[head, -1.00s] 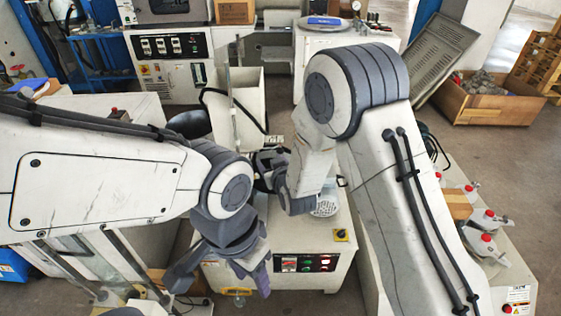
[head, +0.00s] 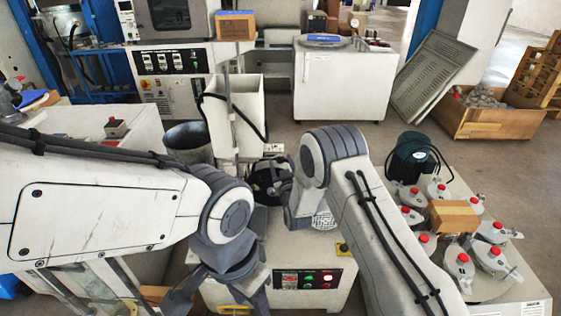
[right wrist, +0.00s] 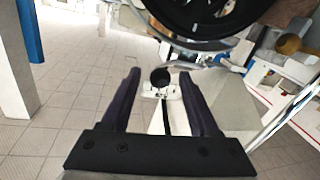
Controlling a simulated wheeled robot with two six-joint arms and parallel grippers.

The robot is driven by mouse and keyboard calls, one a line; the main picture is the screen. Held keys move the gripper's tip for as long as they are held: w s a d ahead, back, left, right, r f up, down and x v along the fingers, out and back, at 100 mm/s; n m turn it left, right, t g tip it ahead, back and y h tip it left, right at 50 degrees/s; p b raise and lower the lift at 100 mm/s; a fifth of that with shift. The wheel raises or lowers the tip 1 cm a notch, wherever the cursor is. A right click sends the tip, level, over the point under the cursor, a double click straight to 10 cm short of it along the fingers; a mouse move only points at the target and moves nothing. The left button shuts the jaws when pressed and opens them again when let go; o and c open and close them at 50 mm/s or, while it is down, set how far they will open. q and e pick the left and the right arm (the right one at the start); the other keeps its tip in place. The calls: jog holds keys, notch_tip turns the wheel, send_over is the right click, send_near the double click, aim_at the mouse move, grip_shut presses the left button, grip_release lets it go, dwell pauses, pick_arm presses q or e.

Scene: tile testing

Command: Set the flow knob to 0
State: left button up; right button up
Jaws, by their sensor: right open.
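A small dark round knob (right wrist: 160,78) on a pale plate shows in the right wrist view. It lies between the fingertips as seen there, with space on both sides; I cannot tell how far ahead it is or read any scale. My right gripper (right wrist: 161,84) is open, its two dark fingers apart. In the head view my right gripper (head: 268,180) is over the back of the white machine (head: 268,240), mostly hidden by my own arm. The knob cannot be made out there. My left gripper (head: 225,290) hangs in front of the machine's left side, partly cut off by the bottom edge.
At right, several red-capped vessels and a cardboard box (head: 453,216) stand on a white bench. A dark bucket (head: 189,143) stands behind left. A large dark round part (right wrist: 205,14) hangs above the fingers.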

jog(key=shift+w+a, duration=0.15)
jog(key=shift+w, duration=0.6)
grip_shut()
dwell(0.9)
